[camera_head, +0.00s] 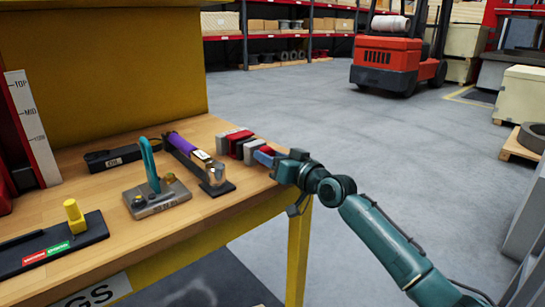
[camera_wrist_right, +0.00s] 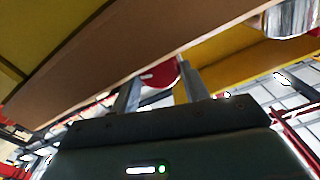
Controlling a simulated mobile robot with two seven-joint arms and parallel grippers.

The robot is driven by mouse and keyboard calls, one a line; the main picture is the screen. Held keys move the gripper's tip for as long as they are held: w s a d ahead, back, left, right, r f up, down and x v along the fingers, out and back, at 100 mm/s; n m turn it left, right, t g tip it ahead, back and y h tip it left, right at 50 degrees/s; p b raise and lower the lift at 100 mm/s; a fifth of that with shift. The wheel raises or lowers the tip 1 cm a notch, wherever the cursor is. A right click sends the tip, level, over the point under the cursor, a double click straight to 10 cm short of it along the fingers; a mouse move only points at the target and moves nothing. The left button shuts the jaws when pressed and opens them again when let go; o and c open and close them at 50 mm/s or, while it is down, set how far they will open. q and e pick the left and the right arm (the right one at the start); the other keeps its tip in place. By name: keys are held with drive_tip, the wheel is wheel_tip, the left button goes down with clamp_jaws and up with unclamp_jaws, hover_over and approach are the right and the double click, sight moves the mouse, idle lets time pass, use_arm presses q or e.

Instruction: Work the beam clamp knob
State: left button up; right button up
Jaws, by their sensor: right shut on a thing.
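The beam clamp (camera_head: 236,141), with grey and red blocks, sits at the right edge of the wooden bench. My right gripper (camera_head: 272,158) reaches it from the right at the bench edge. In the right wrist view, a red round knob (camera_wrist_right: 160,73) shows between the two grey fingers of my right gripper (camera_wrist_right: 157,82), which is shut on it. The knob's upper part is hidden by the bench edge in that view, and the gripper hides it in the head view. My left gripper is not in view.
Left of the clamp are a purple-handled device (camera_head: 188,145) with a metal cylinder (camera_head: 214,175), a block with a teal lever (camera_head: 152,168) and a base with a yellow handle (camera_head: 73,215). A level board (camera_head: 32,128) stands far left. The floor (camera_head: 330,125) beyond is open.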

drive_tip(key=shift+f, duration=0.1)
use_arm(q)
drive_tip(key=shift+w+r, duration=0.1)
use_arm(e)
drive_tip(key=o, duration=1)
drive_tip(key=shift+s+d, duration=0.35)
drive_tip(key=shift+s, duration=0.05)
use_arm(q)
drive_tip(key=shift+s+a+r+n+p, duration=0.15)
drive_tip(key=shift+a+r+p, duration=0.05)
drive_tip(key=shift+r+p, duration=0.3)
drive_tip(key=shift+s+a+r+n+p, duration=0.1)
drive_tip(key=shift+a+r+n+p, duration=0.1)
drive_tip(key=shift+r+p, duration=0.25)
use_arm(e)
drive_tip(key=v, duration=1.2)
drive_tip(key=shift+s, duration=0.1)
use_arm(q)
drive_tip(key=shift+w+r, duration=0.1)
